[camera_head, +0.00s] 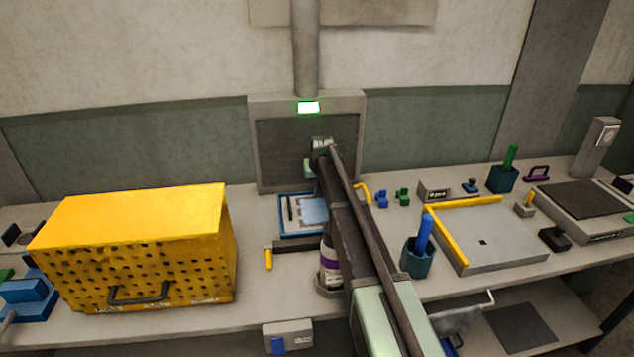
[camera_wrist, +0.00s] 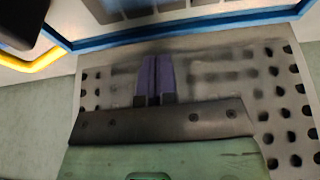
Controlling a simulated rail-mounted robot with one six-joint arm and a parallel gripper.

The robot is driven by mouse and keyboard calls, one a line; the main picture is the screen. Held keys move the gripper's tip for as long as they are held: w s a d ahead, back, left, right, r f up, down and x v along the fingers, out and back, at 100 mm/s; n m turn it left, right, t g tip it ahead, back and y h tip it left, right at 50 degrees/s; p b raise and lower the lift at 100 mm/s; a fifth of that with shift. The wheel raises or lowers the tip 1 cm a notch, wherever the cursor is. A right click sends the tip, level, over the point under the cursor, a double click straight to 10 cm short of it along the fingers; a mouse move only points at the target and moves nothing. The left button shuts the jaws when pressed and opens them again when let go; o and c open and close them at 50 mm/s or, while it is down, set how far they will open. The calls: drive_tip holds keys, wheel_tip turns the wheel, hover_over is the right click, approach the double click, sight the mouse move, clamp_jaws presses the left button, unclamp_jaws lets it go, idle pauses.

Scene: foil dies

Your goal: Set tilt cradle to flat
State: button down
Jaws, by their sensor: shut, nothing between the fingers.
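My gripper (camera_wrist: 154,75) shows in the wrist view with its two purple fingers together and nothing between them. It is in front of a perforated grey panel (camera_wrist: 285,105). In the head view my arm reaches to the back of the bench, and the fingertips cannot be made out. I cannot tell for sure which thing is the tilt cradle. A grey holder (camera_head: 327,287) with a purple-banded bottle (camera_head: 330,262) stands partly behind my arm. A dark bar with a yellow handle (camera_head: 268,258) lies left of it. A blue-framed tray (camera_head: 284,232) sits behind; its frame (camera_wrist: 190,25) crosses the wrist view.
A yellow perforated box (camera_head: 135,245) fills the left. The grey back panel (camera_head: 282,155) carries a green light (camera_head: 308,107). On the right are a grey plate with yellow rails (camera_head: 495,247), a cup with a blue handle (camera_head: 417,260) and small blocks. A yellow hook (camera_head: 362,191) is beside my arm.

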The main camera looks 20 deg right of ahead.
wheel_tip(320, 180, up, 14)
drive_tip(key=p, duration=1.4)
drive_tip(key=shift+s, duration=0.25)
